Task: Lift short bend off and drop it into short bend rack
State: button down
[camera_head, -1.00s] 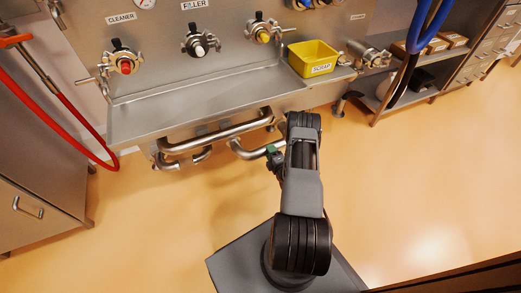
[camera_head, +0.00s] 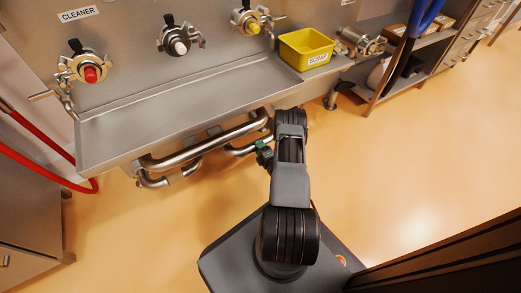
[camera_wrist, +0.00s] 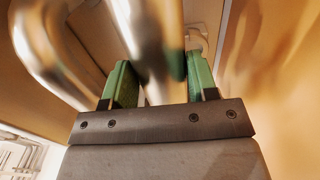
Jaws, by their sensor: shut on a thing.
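My gripper (camera_head: 264,155) is low in front of the steel bench, and its green jaws (camera_wrist: 160,85) are shut on a shiny curved steel pipe. I take this pipe to be the short bend (camera_wrist: 158,65); it is close and blurred in the wrist view, and it shows left of the gripper in the head view (camera_head: 240,152). A long steel pipe (camera_head: 205,146) and other bent pipe ends (camera_head: 152,181) are under the bench's front edge. I cannot make out which part is the short bend rack.
The bench trough (camera_head: 180,105) runs along the wall under red, white and yellow-centred fittings. A yellow scrap bin (camera_head: 306,49) stands at its right end. Open floor (camera_head: 390,160) lies right of my arm.

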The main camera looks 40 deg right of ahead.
jog(key=w+d+f+b, duration=0.1)
jog(key=w+f+b, duration=0.2)
jog(key=w, duration=0.5)
jog(key=shift+f, duration=1.1)
dwell(1.1)
